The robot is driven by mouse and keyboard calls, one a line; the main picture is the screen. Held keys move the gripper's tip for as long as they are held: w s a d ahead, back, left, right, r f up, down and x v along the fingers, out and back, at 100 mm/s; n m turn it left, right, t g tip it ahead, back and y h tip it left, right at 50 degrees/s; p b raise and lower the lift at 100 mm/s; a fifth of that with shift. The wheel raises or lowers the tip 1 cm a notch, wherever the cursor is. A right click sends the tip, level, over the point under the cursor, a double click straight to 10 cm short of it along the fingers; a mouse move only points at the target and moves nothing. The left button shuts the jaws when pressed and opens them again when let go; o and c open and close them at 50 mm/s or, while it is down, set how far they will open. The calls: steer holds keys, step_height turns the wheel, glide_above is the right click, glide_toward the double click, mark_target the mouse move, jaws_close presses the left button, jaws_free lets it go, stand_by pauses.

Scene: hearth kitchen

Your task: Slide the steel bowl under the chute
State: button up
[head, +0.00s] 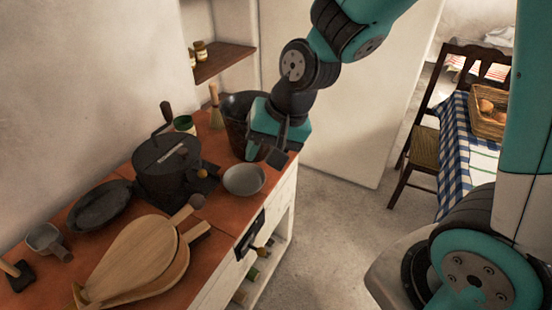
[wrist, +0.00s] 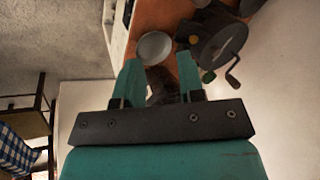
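The steel bowl (head: 244,180) is a small, shallow grey bowl on the reddish counter, near its front edge. It also shows in the wrist view (wrist: 154,46), ahead of my fingertips and apart from them. Left of the bowl stands a dark round mill (head: 165,168) with a crank on top, also in the wrist view (wrist: 222,42). I cannot make out the chute clearly; a dark flat part lies at the mill's side facing the bowl. My gripper (head: 278,155) is above the counter's far end, right of and beyond the bowl. Its two fingers (wrist: 160,62) are apart with nothing held.
A dark bucket (head: 238,108) stands behind the bowl, partly hidden by my gripper. Wooden bellows (head: 135,262), a dark oval dish (head: 100,206) and a small scoop (head: 46,240) lie on the left counter. A chair (head: 424,150) and checked-cloth table stand right.

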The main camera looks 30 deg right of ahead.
steer(key=w+d+f+m+t+h, duration=0.1)
steer(key=w+d+f+m, duration=0.2)
steer(key=f, duration=0.3)
steer(key=w+d+f+m+h, duration=0.1)
steer(key=w+d+f+m, duration=0.2)
steer(key=w+f+m, duration=0.2)
steer(key=shift+w+d+f+m+t, duration=0.3)
steer(key=shift+w+f+m+t, duration=0.1)
steer(key=shift+f+m, duration=0.25)
steer(key=shift+r, duration=0.1)
steer(key=p, duration=0.2)
glide_toward(245, 182)
steer(key=s+f, duration=0.1)
steer(key=f, duration=0.1)
steer(key=s+f, duration=0.1)
steer(key=f, duration=0.1)
steer(key=s+f, duration=0.1)
steer(key=f, duration=0.1)
steer(key=shift+s+d, duration=0.15)
jaws_close()
